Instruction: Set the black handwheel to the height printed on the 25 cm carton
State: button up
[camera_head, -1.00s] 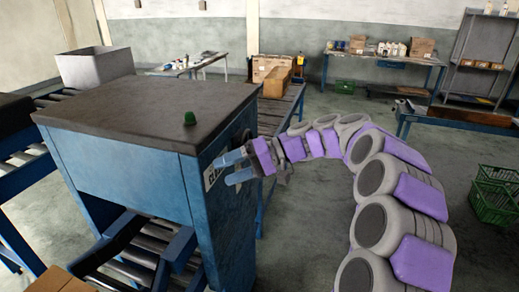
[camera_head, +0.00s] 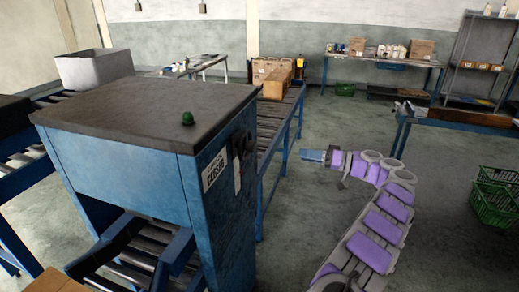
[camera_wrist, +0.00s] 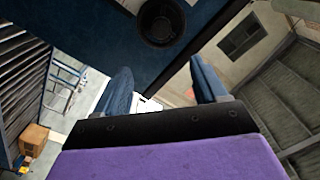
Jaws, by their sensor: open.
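The black handwheel (camera_head: 241,143) is on the right side of the blue machine (camera_head: 120,165), near the top and beside a white label plate. In the wrist view the round black handwheel (camera_wrist: 162,22) shows at the top, on a dark blue panel. My gripper (camera_head: 312,155) is to the right of the machine, apart from the handwheel. In the wrist view my gripper (camera_wrist: 163,86) has its two blue fingers apart with nothing between them. Cartons (camera_head: 276,84) stand on the roller conveyor behind the machine. No printed height is readable, so I cannot tell which is the 25 cm carton.
Another carton (camera_head: 55,281) is at the bottom left. A roller conveyor (camera_head: 272,128) runs behind the machine. Green crates (camera_head: 493,196) stand at the right. The floor around my arm is clear.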

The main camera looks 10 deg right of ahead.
aim_at(255, 147)
jog(key=b+x, duration=0.2)
jog(key=x, duration=1.5)
jog(key=shift+a, duration=0.2)
jog(key=c, duration=1.1)
